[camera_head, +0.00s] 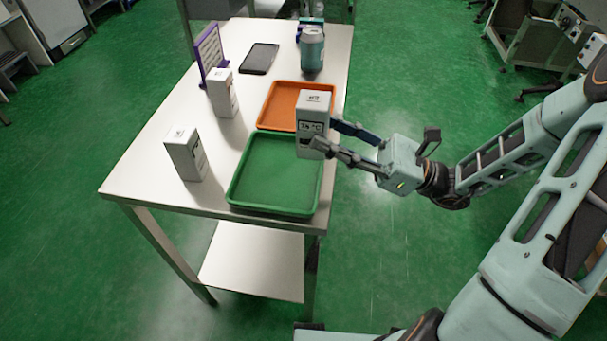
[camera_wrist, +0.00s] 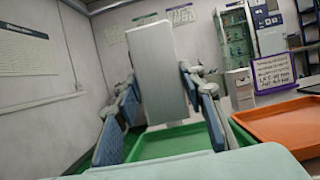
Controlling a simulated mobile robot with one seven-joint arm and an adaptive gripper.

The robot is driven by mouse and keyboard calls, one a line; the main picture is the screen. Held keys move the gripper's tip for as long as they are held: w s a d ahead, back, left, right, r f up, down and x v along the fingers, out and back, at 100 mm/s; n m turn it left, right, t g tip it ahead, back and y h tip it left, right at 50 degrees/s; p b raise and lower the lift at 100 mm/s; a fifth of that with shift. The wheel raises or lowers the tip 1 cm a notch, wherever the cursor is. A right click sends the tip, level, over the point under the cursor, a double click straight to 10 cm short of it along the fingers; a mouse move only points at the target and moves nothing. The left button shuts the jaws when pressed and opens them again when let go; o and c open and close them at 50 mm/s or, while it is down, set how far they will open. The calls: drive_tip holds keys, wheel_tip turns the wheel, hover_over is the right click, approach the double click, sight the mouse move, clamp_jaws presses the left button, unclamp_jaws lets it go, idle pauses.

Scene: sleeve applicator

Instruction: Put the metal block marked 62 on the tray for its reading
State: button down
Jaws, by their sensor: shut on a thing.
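My gripper (camera_head: 325,133) is shut on a light grey upright block (camera_head: 313,103). Its front carries a dark printed label and its top a small mark; I cannot read either surely. In the head view it overlaps the far right corner of the green tray (camera_head: 232,190) and the near edge of the orange tray (camera_head: 262,118). In the wrist view the block (camera_wrist: 160,70) stands between my fingers, tilted slightly, and appears raised above the green tray (camera_wrist: 175,140). Two similar blocks stand on the table: one at the near left (camera_head: 185,156), one farther back (camera_head: 222,94). Both trays look empty.
A purple-framed sign (camera_head: 210,52) stands at the table's left edge. A dark phone (camera_head: 259,58) lies at the back, and a teal can (camera_head: 312,52) stands at the back right. The metal table's (camera_head: 135,172) near left corner is bare.

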sight(304, 156)
drive_tip(key=a+f, duration=0.1)
drive_tip(key=s+a+f, duration=0.1)
drive_tip(key=f, duration=0.1)
drive_tip(key=a+f+b, duration=0.1)
drive_tip(key=f, duration=0.1)
drive_tip(key=shift+s+a, duration=0.25)
drive_tip(key=shift+s+a+f+b, duration=0.15)
drive_tip(key=shift+f+b, duration=0.2)
drive_tip(key=shift+f, duration=0.55)
drive_tip(key=shift+s+a+f+b, duration=0.15)
drive_tip(key=shift+f+b, duration=0.15)
drive_tip(key=shift+f, duration=0.6)
drive_tip(key=shift+w, duration=0.1)
drive_tip(key=shift+f, duration=0.15)
drive_tip(key=c, duration=1.3)
unclamp_jaws()
drive_tip(key=shift+o, duration=0.2)
drive_tip(key=v, duration=1.2)
